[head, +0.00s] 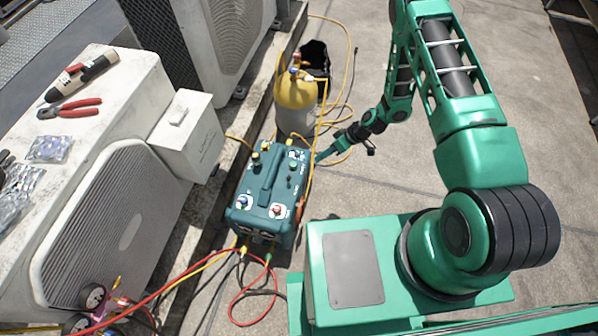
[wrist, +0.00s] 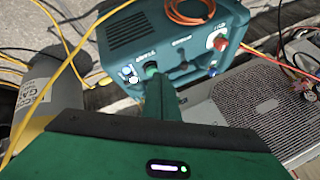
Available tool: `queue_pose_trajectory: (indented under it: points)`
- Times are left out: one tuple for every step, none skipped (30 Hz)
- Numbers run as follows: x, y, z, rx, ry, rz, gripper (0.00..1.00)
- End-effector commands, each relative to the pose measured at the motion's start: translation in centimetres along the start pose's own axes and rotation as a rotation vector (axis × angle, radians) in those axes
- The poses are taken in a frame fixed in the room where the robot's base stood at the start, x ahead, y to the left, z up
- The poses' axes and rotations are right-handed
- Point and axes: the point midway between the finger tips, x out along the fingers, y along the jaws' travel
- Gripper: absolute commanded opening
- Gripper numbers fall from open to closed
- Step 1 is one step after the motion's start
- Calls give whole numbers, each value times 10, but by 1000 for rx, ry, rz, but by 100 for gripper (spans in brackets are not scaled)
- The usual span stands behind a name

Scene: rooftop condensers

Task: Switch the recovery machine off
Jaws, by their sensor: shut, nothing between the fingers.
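The recovery machine (head: 266,205) is a teal box with a top handle and coloured knobs, standing on the ground near the middle of the head view. In the wrist view its panel (wrist: 170,38) fills the top, with a green knob (wrist: 151,70), a red-and-white knob (wrist: 218,42) and small blue fittings at the left. My gripper (head: 318,157) is at the machine's far right corner. In the wrist view its shut, empty fingers (wrist: 156,82) point at the panel by the green knob. I cannot tell whether they touch it. The fingers hide part of the panel.
A yellow-topped grey cylinder (head: 296,98) stands behind the machine, and a black bucket (head: 316,58) behind that. Condenser units (head: 115,225) line the left. Yellow, red and black hoses lie around the machine. Open paving lies to the right.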

Motion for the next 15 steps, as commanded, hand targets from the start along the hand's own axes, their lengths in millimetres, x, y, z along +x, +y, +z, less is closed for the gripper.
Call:
queue_pose_trajectory:
  points:
    - [1,0,0,-1,1,0,0]
    - [1,0,0,-1,1,0,0]
    - [0,0,0,-1,1,0,0]
    - [0,0,0,-1,0,0,0]
    - [0,0,0,-1,0,0,0]
    - [0,0,0,0,0,0,0]
    - [0,0,0,0,0,0,0]
    - [0,0,0,0,0,0,0]
    - [1,0,0,0,0,0,0]
    - [2,0,0,0,0,0,0]
    - [3,0,0,0,-1,-1,0]
    - [6,0,0,0,-1,-1,0]
    - [8,0,0,-1,-1,-1,0]
    - [12,0,0,-1,-2,-1,0]
    - [17,0,0,-1,-1,-1,0]
